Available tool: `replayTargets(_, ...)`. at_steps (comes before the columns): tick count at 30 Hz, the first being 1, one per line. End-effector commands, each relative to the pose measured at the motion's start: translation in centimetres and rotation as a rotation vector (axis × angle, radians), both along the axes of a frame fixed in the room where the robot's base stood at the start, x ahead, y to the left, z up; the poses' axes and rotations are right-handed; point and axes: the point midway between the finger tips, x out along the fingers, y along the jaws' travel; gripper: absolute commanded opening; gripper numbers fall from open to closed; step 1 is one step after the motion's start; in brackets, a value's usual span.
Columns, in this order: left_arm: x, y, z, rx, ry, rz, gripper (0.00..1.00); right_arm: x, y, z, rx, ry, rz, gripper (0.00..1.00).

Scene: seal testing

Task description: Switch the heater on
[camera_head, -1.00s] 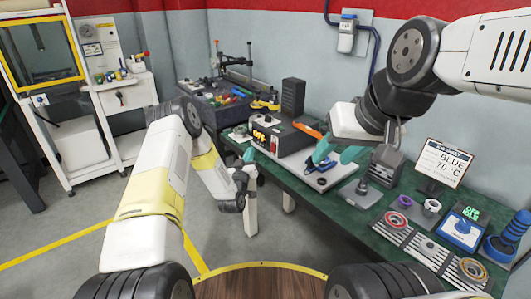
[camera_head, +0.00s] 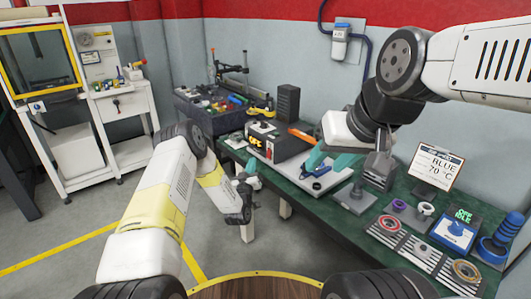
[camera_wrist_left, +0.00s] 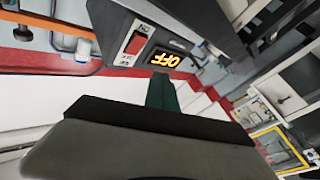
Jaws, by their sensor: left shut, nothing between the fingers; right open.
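The heater (camera_head: 290,139) is a dark box with an orange-lit OFF display and a red rocker switch (camera_head: 269,152) on its front face. In the left wrist view the red switch (camera_wrist_left: 136,42) sits beside the display, which reads OFF (camera_wrist_left: 166,60). My left gripper (camera_head: 250,158) is shut and empty, close in front of the heater's front face. In the wrist view its teal fingertip (camera_wrist_left: 162,80) points at the panel just below the display; contact cannot be told. My right gripper (camera_head: 328,160) is open above the white plate, near a blue part (camera_head: 321,171).
The green bench (camera_head: 330,207) also holds a sign reading BLUE 70 °C (camera_head: 437,168), a blue unit reading OFF IDLE (camera_head: 458,231), and rings on striped plates (camera_head: 389,223). An orange bar (camera_head: 302,135) lies by the heater. A tool tray (camera_head: 215,105) stands behind.

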Motion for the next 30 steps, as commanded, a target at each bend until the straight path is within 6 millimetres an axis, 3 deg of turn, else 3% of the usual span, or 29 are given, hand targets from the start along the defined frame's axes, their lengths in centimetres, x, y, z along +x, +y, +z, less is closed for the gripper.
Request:
replayTargets(6,1.7,-2.4,-0.4,-0.001,-0.001,-0.001,0.00,0.0,0.0,0.0,0.000,0.000,0.000,0.43)
replayTargets(12,2.6,-3.6,-0.6,-0.001,0.000,0.001,0.00,0.0,0.0,0.0,0.000,0.000,0.000,0.43)
replayTargets(30,2.8,-3.9,-0.6,0.000,0.001,0.001,0.00,0.0,0.0,0.0,0.000,0.000,0.000,0.43)
